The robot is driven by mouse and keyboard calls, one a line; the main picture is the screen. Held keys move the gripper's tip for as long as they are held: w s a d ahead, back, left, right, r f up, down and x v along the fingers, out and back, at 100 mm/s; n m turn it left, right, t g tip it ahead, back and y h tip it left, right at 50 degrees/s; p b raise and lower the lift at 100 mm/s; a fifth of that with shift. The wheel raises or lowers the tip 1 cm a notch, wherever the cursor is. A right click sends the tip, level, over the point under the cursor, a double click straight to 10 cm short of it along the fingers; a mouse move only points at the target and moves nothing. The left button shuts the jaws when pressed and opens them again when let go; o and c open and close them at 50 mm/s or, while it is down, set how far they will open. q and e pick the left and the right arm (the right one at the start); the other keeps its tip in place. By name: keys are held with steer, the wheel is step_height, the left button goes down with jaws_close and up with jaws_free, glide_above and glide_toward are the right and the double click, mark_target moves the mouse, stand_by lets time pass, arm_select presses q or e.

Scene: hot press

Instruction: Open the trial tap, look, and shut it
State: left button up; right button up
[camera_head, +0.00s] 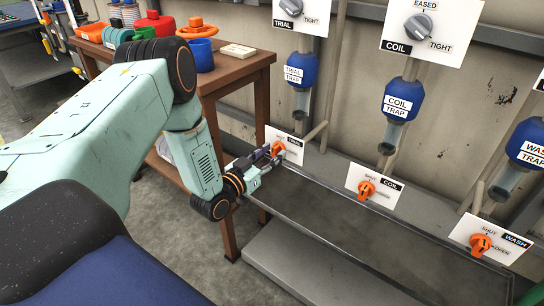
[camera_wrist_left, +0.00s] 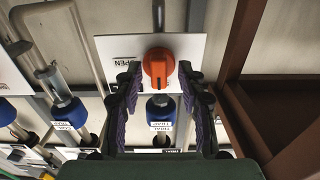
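The trial tap is an orange knob on a white plate (camera_head: 291,143) labelled TRIAL, low on the wall above the metal trough. In the head view my left gripper (camera_head: 272,152) reaches it from the left and hides part of the knob. In the left wrist view the orange knob (camera_wrist_left: 158,66) lies between the tips of my left gripper (camera_wrist_left: 160,76), with a small gap showing on each side. The fingers are open. The word OPEN shows upside down left of the knob. The blue trial trap (camera_head: 301,70) hangs above the plate. My right gripper is not seen.
The coil tap (camera_head: 366,188) and wash tap (camera_head: 481,243) sit farther right along the trough (camera_head: 330,215). The coil trap (camera_head: 401,100) hangs above. A wooden table (camera_head: 238,68) with buckets stands left of the trial plate. Pipes run up the wall.

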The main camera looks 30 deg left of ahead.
arm_select(q)
steer(key=shift+w+d+r, duration=0.1)
steer(key=shift+w+r, duration=0.05)
steer(key=c, duration=0.8)
